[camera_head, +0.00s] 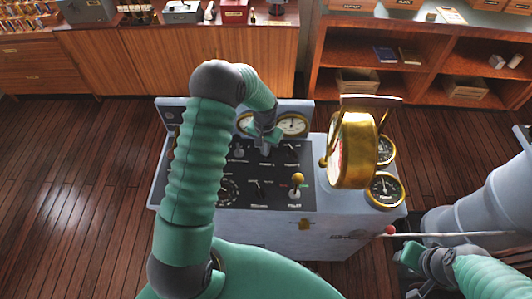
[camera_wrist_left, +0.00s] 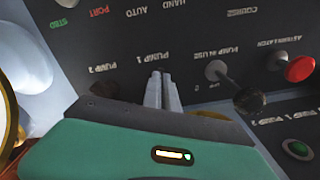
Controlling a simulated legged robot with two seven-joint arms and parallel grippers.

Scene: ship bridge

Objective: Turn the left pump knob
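The pump panel (camera_head: 262,190) is the dark top of a grey console. My left gripper (camera_head: 270,136) reaches down to its far part, and my arm covers part of it. In the left wrist view the labels are upside down. The two fingers of my left gripper (camera_wrist_left: 163,90) are together at the panel beside the "PUMP 1" label (camera_wrist_left: 150,57), with "PUMP 2" (camera_wrist_left: 101,68) to the left.
A brass-rimmed gauge (camera_head: 353,150) stands up right of the panel. A yellow-topped lever (camera_head: 297,180) rises nearer me.

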